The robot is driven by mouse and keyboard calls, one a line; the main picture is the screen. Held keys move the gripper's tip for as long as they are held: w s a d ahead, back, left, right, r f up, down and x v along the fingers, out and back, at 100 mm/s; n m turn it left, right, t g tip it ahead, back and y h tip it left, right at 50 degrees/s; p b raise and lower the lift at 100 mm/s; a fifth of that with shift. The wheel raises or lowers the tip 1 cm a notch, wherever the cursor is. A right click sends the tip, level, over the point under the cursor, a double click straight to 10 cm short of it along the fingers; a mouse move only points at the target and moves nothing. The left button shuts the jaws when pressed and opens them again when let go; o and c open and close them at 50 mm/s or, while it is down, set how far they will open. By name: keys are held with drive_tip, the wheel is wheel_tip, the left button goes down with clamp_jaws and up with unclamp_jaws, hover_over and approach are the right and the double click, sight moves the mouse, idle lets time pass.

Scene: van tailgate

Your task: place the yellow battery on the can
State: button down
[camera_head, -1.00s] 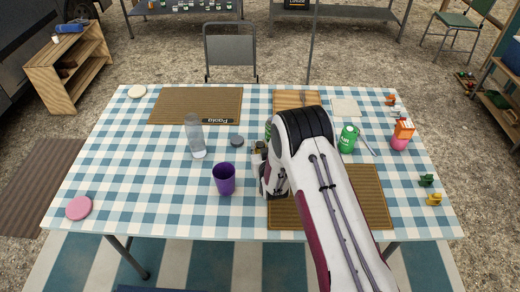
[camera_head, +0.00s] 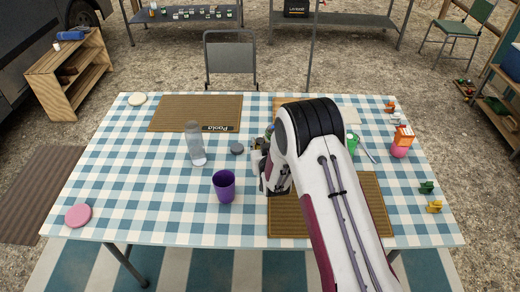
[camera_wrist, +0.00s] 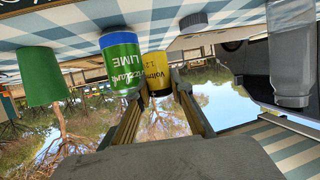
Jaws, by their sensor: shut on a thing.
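The yellow battery (camera_wrist: 156,68), with a black end and dark lettering, is between the two fingers of my gripper (camera_wrist: 160,95) in the wrist view, which is upside down. My gripper is shut on it. In the head view my arm hides most of the gripper (camera_head: 262,170) and the battery.
A plain green cup (camera_wrist: 42,75) shows left of the can in the wrist view. A clear bottle (camera_head: 195,145), grey puck (camera_head: 237,148) and purple cup (camera_head: 224,186) stand left of my arm. The cloth's left front is mostly clear.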

sight(260, 140)
drive_tip(key=shift+r, duration=2.25)
drive_tip(key=shift+r, duration=0.1)
drive_tip(key=w+d+r, duration=0.2)
drive_tip(key=w+r, duration=0.1)
drive_tip(key=r, duration=0.2)
drive_tip(key=w+d+r, duration=0.3)
drive_tip(key=r, duration=0.3)
drive_tip(key=shift+r, duration=0.3)
drive_tip(key=shift+f, duration=3.15)
drive_tip(key=shift+f, duration=0.1)
drive_tip(key=shift+f, duration=1.75)
